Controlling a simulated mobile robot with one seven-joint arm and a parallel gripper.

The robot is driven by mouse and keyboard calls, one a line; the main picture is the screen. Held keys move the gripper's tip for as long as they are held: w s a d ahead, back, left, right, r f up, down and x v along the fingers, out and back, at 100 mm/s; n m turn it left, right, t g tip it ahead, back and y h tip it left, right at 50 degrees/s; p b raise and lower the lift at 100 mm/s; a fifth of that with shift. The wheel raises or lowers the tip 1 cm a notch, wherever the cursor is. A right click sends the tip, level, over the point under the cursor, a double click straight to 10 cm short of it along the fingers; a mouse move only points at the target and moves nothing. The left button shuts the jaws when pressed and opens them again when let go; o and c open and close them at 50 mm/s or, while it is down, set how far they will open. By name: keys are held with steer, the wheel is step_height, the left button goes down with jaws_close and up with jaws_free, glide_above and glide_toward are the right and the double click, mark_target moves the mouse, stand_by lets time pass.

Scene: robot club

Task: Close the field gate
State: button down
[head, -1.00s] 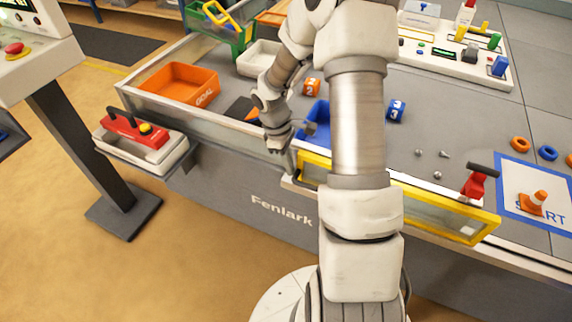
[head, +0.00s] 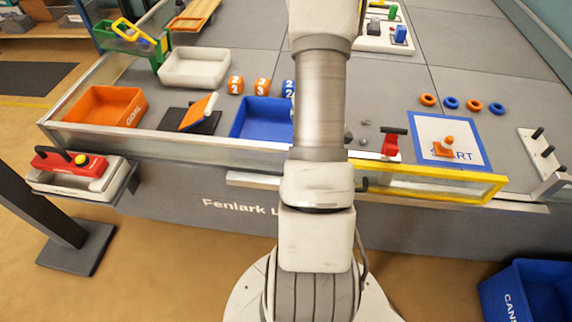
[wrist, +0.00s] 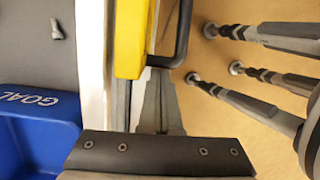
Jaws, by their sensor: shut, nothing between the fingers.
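The field gate (head: 435,186) is a clear panel in a yellow frame along the table's front edge, right of my arm. Its left end is hidden behind my arm in the head view. In the wrist view the gate's yellow end (wrist: 130,40) and its black bar handle (wrist: 182,40) are just ahead of my gripper. My gripper (wrist: 158,75) is shut and empty, its tips right by the bent end of the handle; I cannot tell whether they touch. My arm hides the gripper in the head view.
A bare pale rail (head: 252,181) runs left of my arm. A blue bin (head: 262,118) sits inside the wall, and a red clamp (head: 390,143) stands behind the gate. A red-handled box (head: 70,165) is at left; a blue crate (head: 525,290) is on the floor at right.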

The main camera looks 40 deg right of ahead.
mark_target(372, 179)
steer(key=s+d+p, duration=0.1)
steer(key=s+d, duration=0.2)
steer(key=s, duration=0.1)
steer(key=s+d+p, duration=0.1)
steer(key=s+d, duration=0.2)
steer(key=s+d+p, duration=0.1)
steer(key=s+d, duration=0.2)
steer(key=s, duration=0.1)
steer(key=shift+s+p, duration=0.3)
steer(key=shift+p, duration=0.1)
steer(key=shift+w, duration=0.15)
